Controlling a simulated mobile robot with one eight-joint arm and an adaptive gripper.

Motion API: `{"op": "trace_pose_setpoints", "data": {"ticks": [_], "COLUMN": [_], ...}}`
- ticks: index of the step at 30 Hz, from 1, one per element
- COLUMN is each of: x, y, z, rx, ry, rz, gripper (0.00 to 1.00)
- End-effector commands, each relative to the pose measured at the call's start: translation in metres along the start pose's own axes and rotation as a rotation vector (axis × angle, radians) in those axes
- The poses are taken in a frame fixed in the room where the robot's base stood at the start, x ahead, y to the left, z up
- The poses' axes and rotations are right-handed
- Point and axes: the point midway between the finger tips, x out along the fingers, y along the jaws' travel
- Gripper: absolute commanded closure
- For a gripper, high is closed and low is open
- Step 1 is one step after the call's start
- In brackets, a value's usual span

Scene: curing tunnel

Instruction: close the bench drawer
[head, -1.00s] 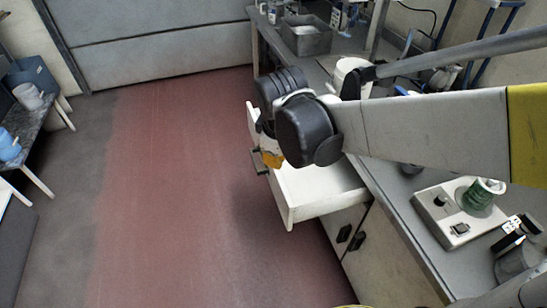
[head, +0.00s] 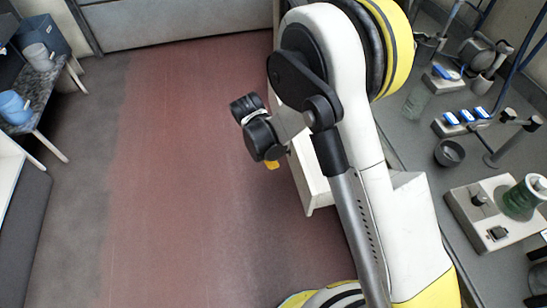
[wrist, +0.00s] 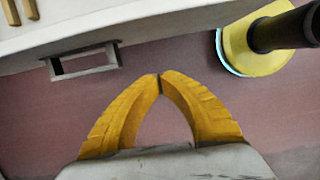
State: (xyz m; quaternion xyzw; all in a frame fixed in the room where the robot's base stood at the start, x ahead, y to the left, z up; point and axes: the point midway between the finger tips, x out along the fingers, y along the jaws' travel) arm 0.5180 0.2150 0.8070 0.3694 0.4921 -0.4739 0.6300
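The white bench drawer (head: 314,185) stands open out of the bench, and my arm hides much of it in the head view. Its white edge (wrist: 150,22) and a dark rectangular handle (wrist: 85,62) show at the top left of the wrist view. My gripper (head: 272,164) is on the floor side of the drawer, its orange fingers pointing down in the head view. In the wrist view its fingertips (wrist: 160,76) meet with nothing between them. They look apart from the drawer and to the right of the handle.
The bench top (head: 405,150) carries a white device with a green coil (head: 500,212), a dark bowl (head: 449,153) and several blue-topped items. Red floor (head: 190,170) is clear left of the drawer. A side table (head: 45,95) stands at the far left.

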Motion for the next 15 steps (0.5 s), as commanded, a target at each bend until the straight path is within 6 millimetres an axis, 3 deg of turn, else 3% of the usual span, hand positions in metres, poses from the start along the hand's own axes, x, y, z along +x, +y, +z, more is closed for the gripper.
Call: {"op": "trace_pose_setpoints", "data": {"ticks": [1,7,15], "x": [0.016,0.057,0.061], "y": [0.001,0.001,0.000], "z": [-0.001,-0.001,0.034], "rx": [0.002,0.002,0.004], "ry": [0.000,0.000,0.000], "rz": [0.000,0.000,0.000], "gripper": [1.00,1.00,1.00]}}
